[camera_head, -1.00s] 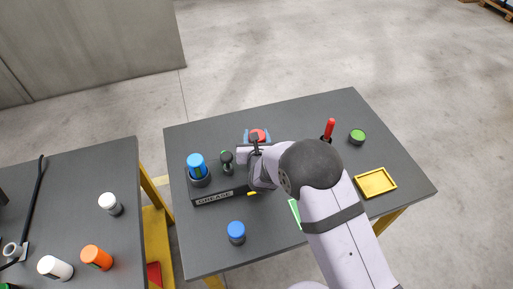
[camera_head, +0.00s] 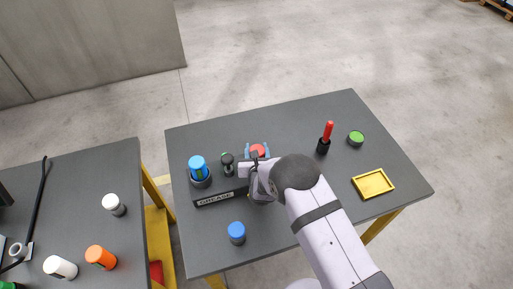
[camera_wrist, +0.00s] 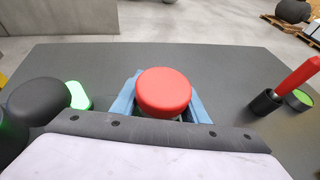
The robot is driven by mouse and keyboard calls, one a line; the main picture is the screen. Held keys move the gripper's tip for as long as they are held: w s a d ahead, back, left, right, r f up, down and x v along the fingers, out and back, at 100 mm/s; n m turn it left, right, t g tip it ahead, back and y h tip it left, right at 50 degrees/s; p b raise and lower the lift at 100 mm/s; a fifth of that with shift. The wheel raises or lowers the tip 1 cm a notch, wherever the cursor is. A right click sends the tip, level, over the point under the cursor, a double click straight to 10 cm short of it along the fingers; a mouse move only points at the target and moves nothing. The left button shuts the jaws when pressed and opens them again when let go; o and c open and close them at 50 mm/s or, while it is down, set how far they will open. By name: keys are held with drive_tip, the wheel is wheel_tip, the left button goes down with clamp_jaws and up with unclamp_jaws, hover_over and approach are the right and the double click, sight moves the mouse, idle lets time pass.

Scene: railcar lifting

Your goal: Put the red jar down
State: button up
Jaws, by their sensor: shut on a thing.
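The red jar shows its red lid (camera_head: 257,151) just beyond my wrist in the head view. It fills the middle of the wrist view (camera_wrist: 164,93). My gripper (camera_head: 257,153) is shut on the jar, with blue fingers on both sides of it. In the wrist view the fingers (camera_wrist: 160,105) flank the jar below its lid. The jar looks upright. Its base is hidden, so I cannot tell whether it touches anything below.
A black rack marked GREASE (camera_head: 216,198) holds a blue jar (camera_head: 198,165) and a dark-topped item (camera_head: 227,160). A blue-lidded jar (camera_head: 237,232), red-handled tool (camera_head: 326,136), green-lidded jar (camera_head: 356,139) and yellow tray (camera_head: 373,184) stand on the dark table (camera_head: 300,120). The table's far middle is clear.

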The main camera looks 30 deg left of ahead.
drive_tip(key=shift+f+b, duration=0.2)
drive_tip(key=shift+b, duration=0.1)
drive_tip(key=o, duration=1.1)
drive_tip(key=shift+c, duration=0.2)
drive_tip(key=shift+r+p, duration=0.25)
drive_tip(key=shift+p, duration=0.05)
drive_tip(key=shift+b+v, duration=1.65)
drive_tip(key=shift+v, duration=4.35)
drive_tip(key=shift+f, duration=0.1)
